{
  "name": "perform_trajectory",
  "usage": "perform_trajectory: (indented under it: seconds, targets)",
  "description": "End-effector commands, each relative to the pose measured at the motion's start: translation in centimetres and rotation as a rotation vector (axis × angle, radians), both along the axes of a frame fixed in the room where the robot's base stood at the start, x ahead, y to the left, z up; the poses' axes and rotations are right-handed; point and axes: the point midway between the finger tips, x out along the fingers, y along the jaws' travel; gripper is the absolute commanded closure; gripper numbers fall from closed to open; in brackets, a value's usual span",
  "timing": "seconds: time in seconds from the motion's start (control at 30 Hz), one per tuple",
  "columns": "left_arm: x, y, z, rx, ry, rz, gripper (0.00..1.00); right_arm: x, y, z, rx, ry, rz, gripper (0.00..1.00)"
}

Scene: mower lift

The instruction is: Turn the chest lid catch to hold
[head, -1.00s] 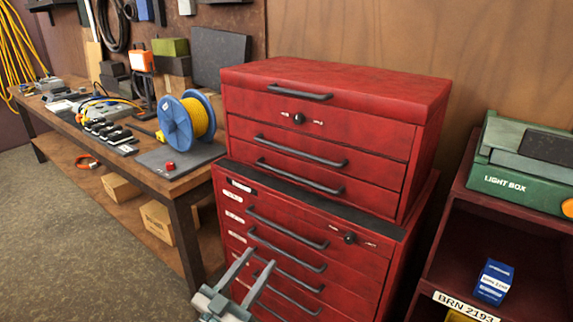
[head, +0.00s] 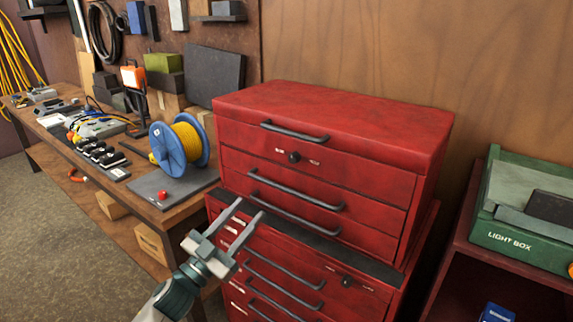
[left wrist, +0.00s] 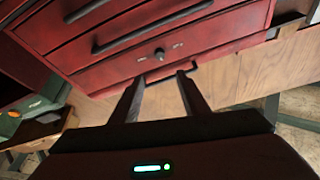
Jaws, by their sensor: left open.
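The red chest (head: 310,180) stands on a red drawer cabinet. Its lid catch (head: 294,157) is a small dark knob on the front under the lid handle (head: 295,131), with a small pale mark on each side. Which mark it points to is too small to tell. My left gripper (head: 251,206) is open and empty, in front of the chest's lower left, below and left of the catch, apart from it. In the left wrist view, which looks upside down, the catch (left wrist: 159,54) shows just beyond the open fingers (left wrist: 160,77). My right gripper is not in view.
The lower cabinet has a similar knob (head: 346,282) and several bar handles. A workbench at left holds a blue reel (head: 165,150) of yellow cable. A green light box (head: 520,215) stands on a shelf at right. The space before the chest's upper front is clear.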

Motion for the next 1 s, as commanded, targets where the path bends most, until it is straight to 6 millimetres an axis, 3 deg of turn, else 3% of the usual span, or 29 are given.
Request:
perform_trajectory:
  seconds: [0.37, 1.0]
  targets:
    - [1.7, -1.3, 1.1, -0.001, -0.001, 0.001, 0.59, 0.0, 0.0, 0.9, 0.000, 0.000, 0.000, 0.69]
    - [9.7, -7.7, 5.3, -0.002, 0.000, 0.000, 0.59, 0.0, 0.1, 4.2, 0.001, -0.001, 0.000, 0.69]
